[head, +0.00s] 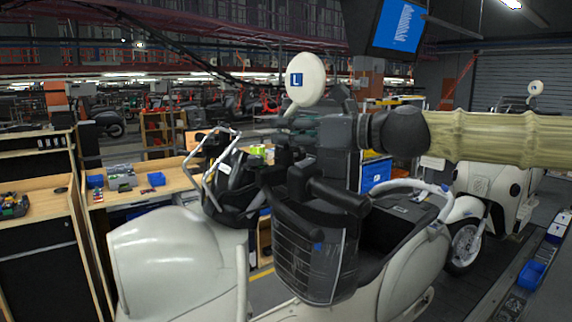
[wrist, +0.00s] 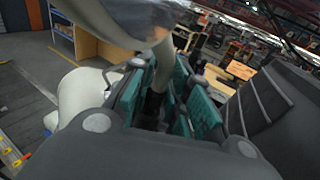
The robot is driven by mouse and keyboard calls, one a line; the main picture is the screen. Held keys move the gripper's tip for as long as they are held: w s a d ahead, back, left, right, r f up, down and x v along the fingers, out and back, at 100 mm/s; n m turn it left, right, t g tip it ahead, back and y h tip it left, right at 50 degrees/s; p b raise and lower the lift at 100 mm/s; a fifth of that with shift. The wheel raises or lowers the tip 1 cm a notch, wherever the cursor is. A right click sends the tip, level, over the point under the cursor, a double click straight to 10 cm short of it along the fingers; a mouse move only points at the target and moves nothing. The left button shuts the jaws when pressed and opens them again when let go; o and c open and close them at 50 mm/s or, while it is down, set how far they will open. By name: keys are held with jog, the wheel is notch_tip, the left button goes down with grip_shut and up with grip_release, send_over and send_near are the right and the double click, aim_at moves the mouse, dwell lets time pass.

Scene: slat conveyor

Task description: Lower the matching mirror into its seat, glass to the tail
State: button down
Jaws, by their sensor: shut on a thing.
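A round cream mirror (head: 307,80) with a blue L label stands above the scooter in the head view, its labelled shell towards the camera. My gripper (head: 290,128) is shut on its stem. In the wrist view the dark stem (wrist: 155,98) is between the teal finger pads, and part of the mirror head (wrist: 120,18) is at the top. The cream scooter (head: 175,260) has a dark handlebar grip (head: 340,196) and instrument area below my gripper. The mirror seat is hidden or too dark to tell.
A second cream scooter (head: 490,185) stands behind at the right, with its own round mirror (head: 535,88). A wooden bench (head: 150,196) with blue bins is at the left. A screen (head: 398,25) hangs above. A metal tube frame (head: 212,175) rises beside the handlebar.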

jog(key=shift+f+b, duration=0.5)
jog(key=shift+f, duration=0.45)
dwell(0.8)
jog(key=c, duration=1.3)
grip_release()
jog(key=shift+s+a, duration=0.1)
jog(key=shift+s, duration=0.05)
jog(key=v, duration=1.2)
jog(key=shift+r, duration=0.2)
